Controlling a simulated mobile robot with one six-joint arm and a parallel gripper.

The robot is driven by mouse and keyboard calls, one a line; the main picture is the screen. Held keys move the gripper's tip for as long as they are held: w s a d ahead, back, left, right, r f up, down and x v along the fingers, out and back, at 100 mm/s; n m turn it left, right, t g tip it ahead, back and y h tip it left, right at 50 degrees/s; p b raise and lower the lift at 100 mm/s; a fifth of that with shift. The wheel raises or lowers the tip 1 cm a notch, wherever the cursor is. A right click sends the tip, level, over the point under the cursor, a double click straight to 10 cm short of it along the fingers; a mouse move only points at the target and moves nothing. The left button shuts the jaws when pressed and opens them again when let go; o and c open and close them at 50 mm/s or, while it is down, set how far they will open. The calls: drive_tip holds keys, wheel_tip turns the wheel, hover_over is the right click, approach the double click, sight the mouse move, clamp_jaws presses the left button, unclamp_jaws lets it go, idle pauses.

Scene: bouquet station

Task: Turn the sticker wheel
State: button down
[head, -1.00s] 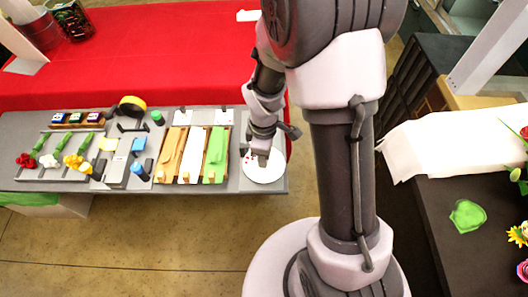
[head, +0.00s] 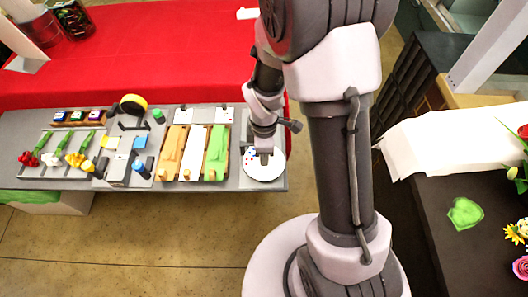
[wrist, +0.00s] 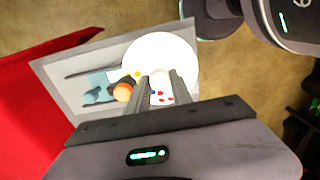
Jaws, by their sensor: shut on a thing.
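The sticker wheel (head: 264,174) is a white disc at the right end of the grey station board. It carries small red and blue stickers, seen left of my gripper in the head view. In the wrist view the wheel (wrist: 181,48) lies under and beyond my fingers, with red and blue dots between them. My gripper (head: 264,158) points down over the wheel's upper middle. In the wrist view my gripper (wrist: 160,80) is shut on a small pale part of the wheel between its fingertips. That part's shape is mostly hidden by the fingers.
Left of the wheel are green paper (head: 217,146), white paper (head: 193,150) and orange paper (head: 171,152). An orange knob (wrist: 123,91) is close beside my left finger. A yellow tape roll (head: 133,104) and flowers stand farther left. A red table (head: 130,60) lies behind.

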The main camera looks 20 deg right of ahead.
drive_tip(key=c, duration=1.1)
unclamp_jaws()
